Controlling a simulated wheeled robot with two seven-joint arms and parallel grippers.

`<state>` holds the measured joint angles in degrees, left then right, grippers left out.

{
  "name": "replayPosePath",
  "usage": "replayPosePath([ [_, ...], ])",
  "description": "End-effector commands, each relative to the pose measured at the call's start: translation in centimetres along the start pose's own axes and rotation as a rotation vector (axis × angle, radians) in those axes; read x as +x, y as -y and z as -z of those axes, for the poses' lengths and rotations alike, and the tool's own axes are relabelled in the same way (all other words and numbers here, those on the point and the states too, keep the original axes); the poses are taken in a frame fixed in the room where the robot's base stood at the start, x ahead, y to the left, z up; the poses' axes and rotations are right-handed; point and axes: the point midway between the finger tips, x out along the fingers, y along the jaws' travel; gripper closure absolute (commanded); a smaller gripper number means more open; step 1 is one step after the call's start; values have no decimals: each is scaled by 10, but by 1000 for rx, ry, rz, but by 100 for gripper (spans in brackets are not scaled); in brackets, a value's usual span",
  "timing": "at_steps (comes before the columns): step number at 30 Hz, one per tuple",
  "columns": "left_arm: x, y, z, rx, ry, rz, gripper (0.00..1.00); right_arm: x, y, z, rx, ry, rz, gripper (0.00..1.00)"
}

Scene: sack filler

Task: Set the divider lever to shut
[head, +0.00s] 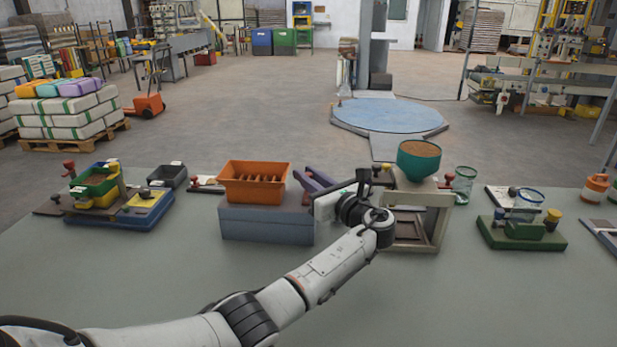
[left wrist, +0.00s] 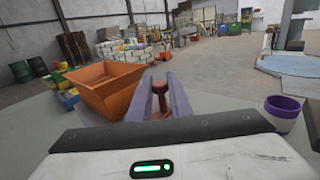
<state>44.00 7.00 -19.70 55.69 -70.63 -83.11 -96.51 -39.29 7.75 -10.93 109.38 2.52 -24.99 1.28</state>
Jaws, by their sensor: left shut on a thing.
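The divider is an orange hopper (head: 253,182) with slots inside, on a blue-grey box (head: 267,223). The orange hopper also shows large on the left in the left wrist view (left wrist: 103,85). My left gripper (head: 305,178) is at the right side of the hopper, its purple fingers pointing up and left in the head view. In the left wrist view my fingers (left wrist: 160,85) stand on either side of a red-brown lever (left wrist: 157,108) and are shut on it. The lever's lower end and exact angle are hidden. My right gripper is not in view.
To the right stands a beige frame (head: 440,225) with a green funnel (head: 418,160) of brown grain, close to my left wrist. A green-based device (head: 520,233) is further right, and a blue tray (head: 120,212) on the left. The front of the table is clear apart from my arm.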

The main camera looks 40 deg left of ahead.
Motion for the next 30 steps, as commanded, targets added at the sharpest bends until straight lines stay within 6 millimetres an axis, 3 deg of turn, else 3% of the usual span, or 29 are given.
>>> replayPosePath([
  [4,1,-1,0,0,0,-2,100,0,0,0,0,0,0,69],
  [5,1,-1,0,0,0,-2,77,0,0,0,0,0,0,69],
  [8,1,-1,0,0,0,-2,63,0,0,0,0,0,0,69],
  [17,-4,0,0,0,-1,1,63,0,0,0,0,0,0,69],
  [30,-82,0,1,-1,-2,1,63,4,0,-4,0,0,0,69],
])
